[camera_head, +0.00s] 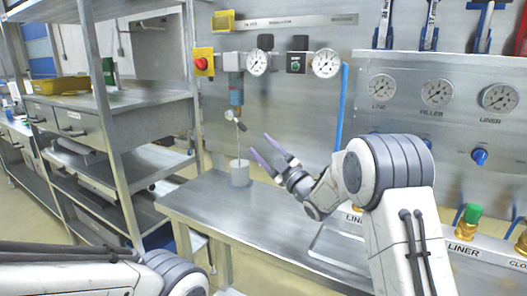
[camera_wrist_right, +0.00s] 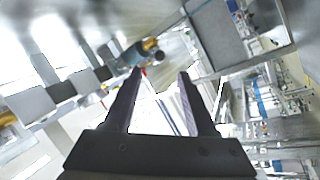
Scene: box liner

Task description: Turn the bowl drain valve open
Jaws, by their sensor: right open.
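The filter bowl (camera_head: 236,89) is a blue-grey cylinder hanging under the regulator on the back panel. The small drain valve (camera_head: 236,116) is at its lower end, and a thin tube drops from it towards a grey cup (camera_head: 239,173) on the bench. My right gripper (camera_head: 259,144) is open and empty, right of the tube and below the valve. In the right wrist view, the brass-coloured drain valve (camera_wrist_right: 150,45) with a dark round end shows just beyond the fingertips, nearer the left finger. No contact shows. My left arm enters at the lower left; its gripper is out of view.
The steel bench (camera_head: 215,200) is mostly clear around the cup. Two gauges (camera_head: 326,63) and a vertical blue pipe (camera_head: 341,105) are on the panel to the right. A metal shelf (camera_head: 125,110) stands at left. The gauge panel (camera_head: 440,110) is behind my right arm.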

